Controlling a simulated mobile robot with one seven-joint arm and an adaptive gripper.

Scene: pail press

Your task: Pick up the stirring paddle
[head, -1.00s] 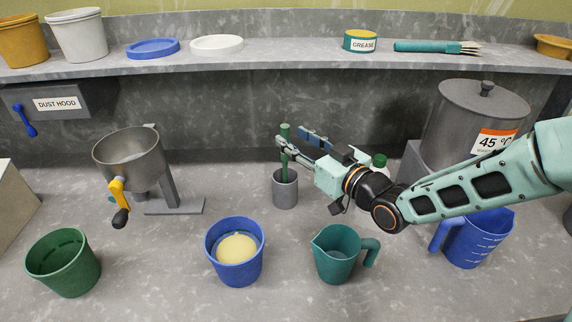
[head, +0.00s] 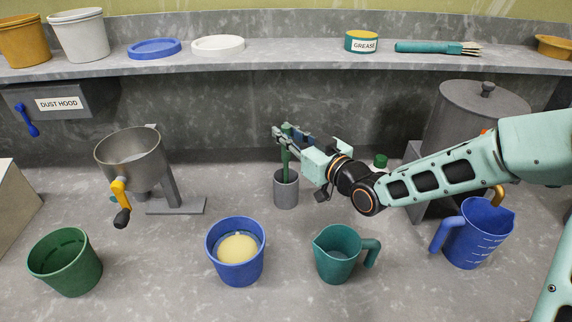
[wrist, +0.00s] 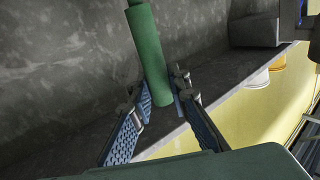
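The stirring paddle (head: 286,161) stands nearly upright in a grey cup (head: 286,189), with its green handle showing above the rim. Its lower end is hidden in the cup. My gripper (head: 284,131) reaches in from the right at the height of the upper handle. In the wrist view the green handle (wrist: 151,52) passes between the two fingers (wrist: 163,100), with its end near the fingertips. The fingers are apart, one on each side of the handle, with their blue pads showing. I see no firm grip on it.
A blue bucket with yellow contents (head: 235,262) and a teal jug (head: 338,256) stand in front. A hopper with a crank (head: 130,160) is at left. A blue jug (head: 475,235) and a grey tank (head: 480,115) are at right. A shelf (head: 285,68) runs behind.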

